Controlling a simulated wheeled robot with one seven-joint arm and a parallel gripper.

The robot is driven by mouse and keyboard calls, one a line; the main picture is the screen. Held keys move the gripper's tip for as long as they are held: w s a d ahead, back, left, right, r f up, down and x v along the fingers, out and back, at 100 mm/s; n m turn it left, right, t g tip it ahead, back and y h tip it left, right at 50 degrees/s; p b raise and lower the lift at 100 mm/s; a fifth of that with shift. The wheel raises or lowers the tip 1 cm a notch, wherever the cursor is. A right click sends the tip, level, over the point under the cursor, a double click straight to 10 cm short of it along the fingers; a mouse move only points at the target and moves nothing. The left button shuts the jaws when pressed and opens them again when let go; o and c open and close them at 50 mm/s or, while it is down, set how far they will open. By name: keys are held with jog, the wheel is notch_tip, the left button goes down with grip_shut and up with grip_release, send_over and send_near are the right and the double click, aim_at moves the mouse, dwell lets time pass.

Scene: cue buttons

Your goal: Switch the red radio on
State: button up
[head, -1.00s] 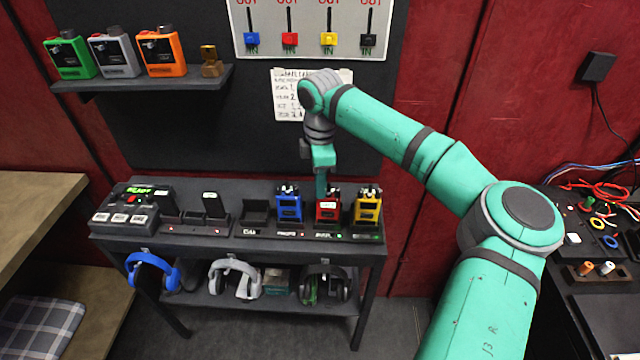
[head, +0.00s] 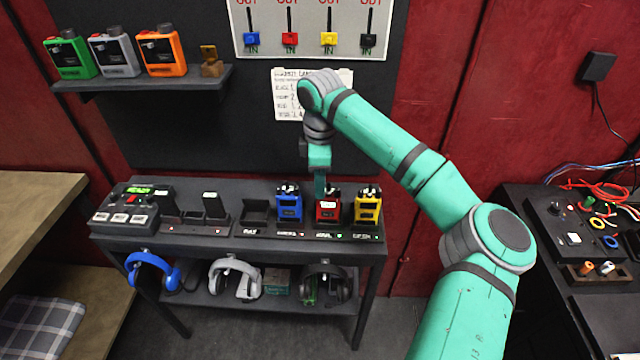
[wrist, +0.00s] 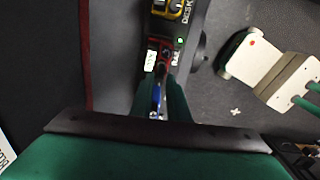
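The red radio (head: 327,210) stands upright in a dark dock on the black desk, between the blue radio (head: 289,206) and the yellow radio (head: 367,208). My gripper (head: 320,190) points down right over the top of the red radio and hides part of it. I cannot tell if they touch. In the wrist view, the red radio's top (wrist: 152,58) with its white label lies just beyond my green fingers (wrist: 163,82). A bit of the blue radio shows between the fingers. How far the fingertips are apart is unclear.
A panel with READY on its display (head: 138,190) and an upright dark handset (head: 214,205) stand left on the desk. Green, grey and orange radios (head: 162,52) stand on the wall shelf (head: 140,82). Headphones hang under the desk. A side table with wires (head: 600,205) is at right.

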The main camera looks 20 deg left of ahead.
jog(key=shift+o, duration=1.3)
notch_tip(320, 180, up, 11)
jog(key=shift+s, duration=0.15)
jog(key=shift+f, duration=0.15)
